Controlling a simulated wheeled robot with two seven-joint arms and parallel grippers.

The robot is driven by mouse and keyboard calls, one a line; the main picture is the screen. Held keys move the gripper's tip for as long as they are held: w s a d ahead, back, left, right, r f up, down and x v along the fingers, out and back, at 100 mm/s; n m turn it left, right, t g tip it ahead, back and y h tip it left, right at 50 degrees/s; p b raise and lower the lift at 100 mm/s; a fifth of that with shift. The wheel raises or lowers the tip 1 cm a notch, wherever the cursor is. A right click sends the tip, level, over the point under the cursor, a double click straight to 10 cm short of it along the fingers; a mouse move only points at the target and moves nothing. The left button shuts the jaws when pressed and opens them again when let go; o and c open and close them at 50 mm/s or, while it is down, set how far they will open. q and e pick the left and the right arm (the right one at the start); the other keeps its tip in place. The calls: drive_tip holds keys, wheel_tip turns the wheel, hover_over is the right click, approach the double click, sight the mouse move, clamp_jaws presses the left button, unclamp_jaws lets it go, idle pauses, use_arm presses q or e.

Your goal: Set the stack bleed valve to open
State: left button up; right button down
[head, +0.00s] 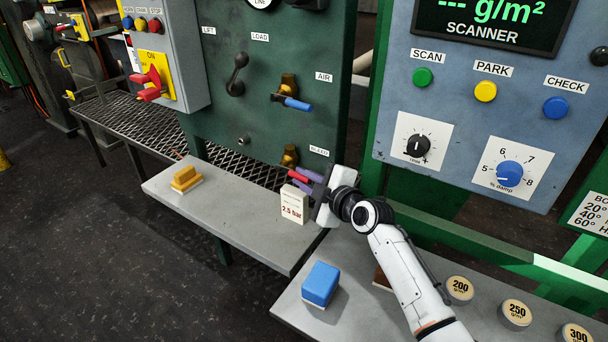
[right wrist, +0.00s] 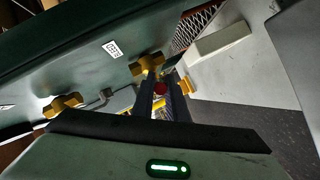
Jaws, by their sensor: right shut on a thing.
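The stack bleed valve is a brass body (head: 289,156) low on the green panel, beside the BLEED label (head: 319,150). Its short red handle (head: 298,176) lies just below and right of the body. My right gripper (head: 309,181) reaches in from the right and is shut on this handle. In the right wrist view, the red handle end (right wrist: 160,88) shows between the dark fingers (right wrist: 160,101), with the brass valve body (right wrist: 147,66) just beyond. The fingers partly hide the handle, so its exact angle is hard to tell. My left gripper is not in view.
A cream block marked 2.5 bar (head: 294,204) stands on the grey shelf (head: 235,222), close below my right gripper. The AIR valve's blue handle (head: 297,104) is above. A yellow block (head: 186,179) and a blue block (head: 321,283) sit farther off. The shelf's middle is clear.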

sight(298, 174)
wheel_tip(298, 174, up, 3)
drive_tip(key=g+p, duration=0.1)
drive_tip(key=p, duration=0.1)
drive_tip(key=g+h+p, duration=0.1)
drive_tip(key=p, duration=0.2)
drive_tip(key=shift+w+a+f+n, duration=0.1)
drive_tip(key=shift+a+f+n, duration=0.1)
drive_tip(key=shift+n, duration=0.2)
drive_tip(key=shift+r+h+p, duration=0.1)
drive_tip(key=shift+h+p, duration=0.2)
drive_tip(key=shift+h, duration=0.2)
drive_tip(key=shift+w+a+r+g+h, duration=0.15)
drive_tip(key=shift+r+g+h, duration=0.2)
drive_tip(key=shift+g, duration=0.35)
drive_tip(key=shift+w+a+r+n+g+h, duration=0.15)
drive_tip(key=shift+a+r+n+g+h, duration=0.15)
drive_tip(key=shift+n+g+h, duration=0.25)
drive_tip(key=c, duration=1.7)
unclamp_jaws()
drive_tip(key=shift+c, duration=0.2)
